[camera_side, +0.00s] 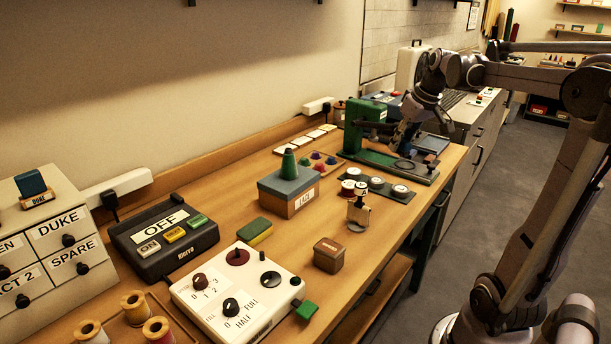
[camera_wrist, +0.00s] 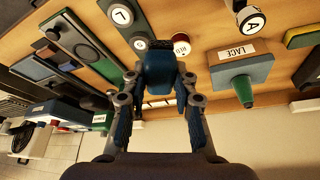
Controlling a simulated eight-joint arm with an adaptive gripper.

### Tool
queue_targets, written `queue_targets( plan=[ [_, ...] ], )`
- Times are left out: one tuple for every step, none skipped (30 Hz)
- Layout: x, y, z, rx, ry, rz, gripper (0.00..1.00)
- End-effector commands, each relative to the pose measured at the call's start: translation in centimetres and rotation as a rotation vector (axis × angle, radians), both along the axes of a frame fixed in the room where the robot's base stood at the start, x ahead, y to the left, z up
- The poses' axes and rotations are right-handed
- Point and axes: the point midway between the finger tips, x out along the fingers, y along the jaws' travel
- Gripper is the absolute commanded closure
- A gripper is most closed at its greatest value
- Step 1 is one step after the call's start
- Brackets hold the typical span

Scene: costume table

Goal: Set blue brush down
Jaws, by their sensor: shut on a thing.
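My gripper (camera_wrist: 160,82) is in the middle of the wrist view, its two fingers closed on the sides of a blue, block-like thing, which I take to be the blue brush (camera_wrist: 161,70). In the side view my gripper (camera_side: 404,132) is at the back of the bench, by the green press (camera_side: 370,128).
A box labelled LACE (camera_side: 290,191) with a green cone on top stands left of the press. A dark tray of round white-topped pads (camera_side: 378,185) lies in front of the press. A small brown box (camera_side: 328,254) and a white control panel (camera_side: 238,292) are nearer.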

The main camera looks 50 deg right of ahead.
Motion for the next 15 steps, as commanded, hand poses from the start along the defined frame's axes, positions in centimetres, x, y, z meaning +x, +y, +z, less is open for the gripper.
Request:
queue_targets(
  plan=[
    [0.0, 0.0, -1.0, 0.0, 0.0, 0.0, 1.0],
    [0.0, 0.0, -1.6, 0.0, 0.0, 0.0, 1.0],
    [0.0, 0.0, -2.4, 0.0, 0.0, 0.0, 1.0],
    [0.0, 0.0, -3.1, 0.0, 0.0, 0.001, 1.0],
    [0.1, 0.0, -3.8, 0.0, 0.0, 0.001, 1.0],
    [0.1, 0.0, -4.7, 0.0, 0.0, 0.001, 1.0],
    [0.0, 0.0, -5.3, 0.0, 0.0, 0.001, 1.0],
    [0.1, 0.0, -6.0, 0.0, 0.0, 0.001, 1.0],
    [0.1, 0.0, -6.9, 0.0, 0.0, 0.001, 1.0],
    [0.1, 0.0, -7.4, 0.0, 0.0, 0.001, 1.0],
    [0.1, 0.0, -7.9, 0.0, 0.0, 0.001, 1.0],
    [0.1, 0.0, -8.5, 0.0, 0.0, 0.001, 1.0],
    [0.1, 0.0, -8.9, 0.0, 0.0, 0.001, 1.0],
    [0.1, 0.0, -9.2, 0.0, 0.0, 0.001, 1.0],
    [0.1, 0.0, -9.6, 0.0, 0.0, 0.001, 1.0]
  ],
)
